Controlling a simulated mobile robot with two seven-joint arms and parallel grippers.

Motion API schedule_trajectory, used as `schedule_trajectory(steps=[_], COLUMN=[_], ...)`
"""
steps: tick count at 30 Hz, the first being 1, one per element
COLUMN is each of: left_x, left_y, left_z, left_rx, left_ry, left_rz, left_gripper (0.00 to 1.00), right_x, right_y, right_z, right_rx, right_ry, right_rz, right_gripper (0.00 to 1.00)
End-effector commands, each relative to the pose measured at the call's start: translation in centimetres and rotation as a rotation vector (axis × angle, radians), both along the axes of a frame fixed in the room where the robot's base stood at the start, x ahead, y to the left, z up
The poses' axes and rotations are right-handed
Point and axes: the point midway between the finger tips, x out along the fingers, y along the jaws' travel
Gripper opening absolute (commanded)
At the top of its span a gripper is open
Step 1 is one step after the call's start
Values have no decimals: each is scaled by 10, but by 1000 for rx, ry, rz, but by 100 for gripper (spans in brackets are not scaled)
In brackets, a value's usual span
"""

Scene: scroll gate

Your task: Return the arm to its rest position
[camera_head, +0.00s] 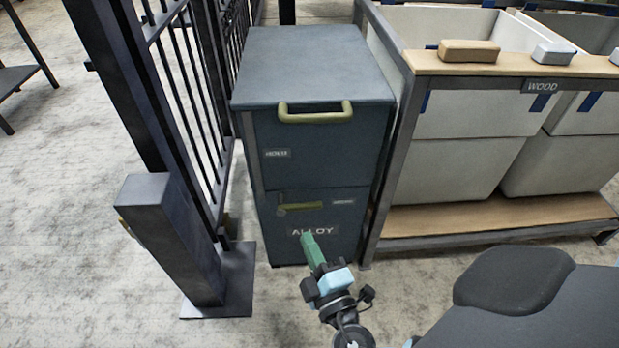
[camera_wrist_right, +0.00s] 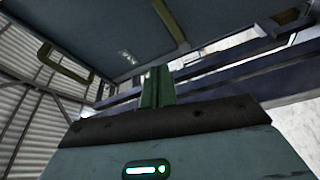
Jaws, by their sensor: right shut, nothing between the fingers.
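My right gripper (camera_head: 307,238) has green fingers, which are shut together with nothing between them. It is in front of the lower part of a dark blue-grey cabinet (camera_head: 318,160), over the "ALLOY" label in the picture. I cannot tell how far it is from the cabinet's face. In the right wrist view the shut green fingers (camera_wrist_right: 157,86) point up, with the dark cabinet (camera_wrist_right: 110,30) beyond them and no contact visible. My left gripper is not in view.
The cabinet has an olive upper handle (camera_head: 315,113) and a lower handle (camera_head: 300,207). A black barred gate (camera_head: 190,90) and a dark post (camera_head: 165,240) stand to the left. A rack of pale bins (camera_head: 455,160) stands to the right. Carpet floor (camera_head: 80,270) is clear at lower left.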

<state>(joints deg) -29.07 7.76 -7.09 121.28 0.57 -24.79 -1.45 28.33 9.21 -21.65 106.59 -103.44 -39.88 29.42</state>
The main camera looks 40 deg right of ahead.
Motion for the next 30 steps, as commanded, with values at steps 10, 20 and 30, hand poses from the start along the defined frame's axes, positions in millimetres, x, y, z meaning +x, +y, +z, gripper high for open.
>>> schedule_trajectory(steps=[10, 20, 30], left_x=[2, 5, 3], left_y=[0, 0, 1], left_z=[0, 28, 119], left_rx=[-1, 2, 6], left_ry=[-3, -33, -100], left_rz=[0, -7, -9], left_gripper=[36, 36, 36], right_x=[0, -23, -98], right_y=[0, -4, -11], right_z=[0, 4, 32], right_rx=[0, 70, 300], right_ry=[0, 86, 324], right_rz=[1, -2, -18], right_gripper=[0, 0, 0])
